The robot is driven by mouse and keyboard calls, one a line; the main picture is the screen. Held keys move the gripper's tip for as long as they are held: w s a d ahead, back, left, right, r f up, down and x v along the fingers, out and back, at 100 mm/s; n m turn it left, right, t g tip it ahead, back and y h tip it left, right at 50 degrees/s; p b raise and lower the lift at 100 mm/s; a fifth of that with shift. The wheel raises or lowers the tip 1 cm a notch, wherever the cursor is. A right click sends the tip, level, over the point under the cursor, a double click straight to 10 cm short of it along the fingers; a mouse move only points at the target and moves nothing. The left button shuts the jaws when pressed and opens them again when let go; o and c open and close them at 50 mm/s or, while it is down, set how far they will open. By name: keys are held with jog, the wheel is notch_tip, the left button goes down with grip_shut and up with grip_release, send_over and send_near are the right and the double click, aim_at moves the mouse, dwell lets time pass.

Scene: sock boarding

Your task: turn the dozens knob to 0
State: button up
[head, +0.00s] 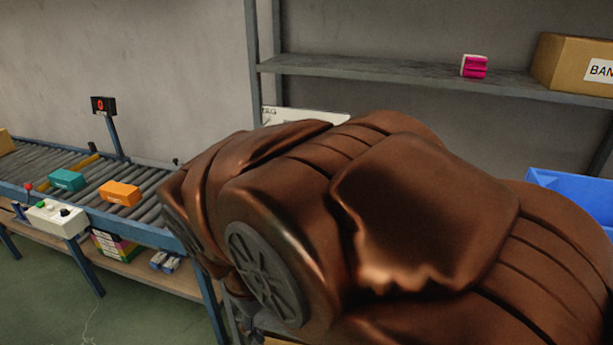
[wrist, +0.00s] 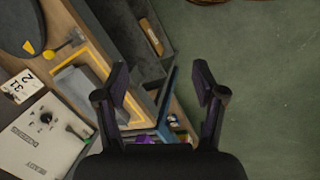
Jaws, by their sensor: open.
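A light panel (wrist: 30,145) with a small black knob (wrist: 46,117) shows at the lower left of the wrist view. Printing on the panel is too small to read, so I cannot tell the knob's setting or whether it is the dozens knob. My gripper (wrist: 162,82) is open and empty, its two dark fingers well apart. It is to the right of the panel in the picture and apart from the knob. In the head view my arm fills the middle and right, and my gripper does not show.
A roller conveyor (head: 157,183) carries a teal box (head: 66,180) and an orange box (head: 120,193). A control box (head: 55,219) with a dark knob is on its front. A display (head: 103,106) shows a red figure.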

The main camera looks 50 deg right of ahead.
jog(key=w+d+m+h+b, duration=0.1)
jog(key=w+d+h+b, duration=0.3)
jog(key=d, duration=0.9)
jog(key=w+d+r+n+h+b, duration=0.25)
jog(key=d+r+h+b, duration=0.2)
jog(key=d, duration=0.35)
jog(key=w+d+r+n+t+h+b, duration=0.1)
jog(key=w+d+r+h+b, duration=0.3)
jog(key=d, duration=0.4)
jog(key=w+d+r+n+h+b, duration=0.2)
jog(key=d+r+h+b, duration=0.3)
jog(key=d, duration=0.3)
jog(key=w+d+f+n+t+b, duration=0.5)
jog(key=w+d+f+n+b, duration=0.15)
jog(key=w+n, duration=0.35)
jog(key=w+d+f+n+t+y+b, duration=0.15)
jog(key=d+f+n+b, duration=0.25)
jog(key=f, duration=0.5)
jog(key=w+d+f+n+t+y+b, duration=0.1)
jog(key=w+d+f+n+y+b, duration=0.2)
jog(key=f, duration=0.7)
jog(key=w+d+n+p, duration=0.1)
jog(key=w+d+p, duration=0.2)
jog(key=d+p, duration=0.2)
jog(key=shift+d+r+h+p, duration=0.3)
jog(key=shift+d+h, duration=0.1)
jog(key=shift+d, duration=0.75)
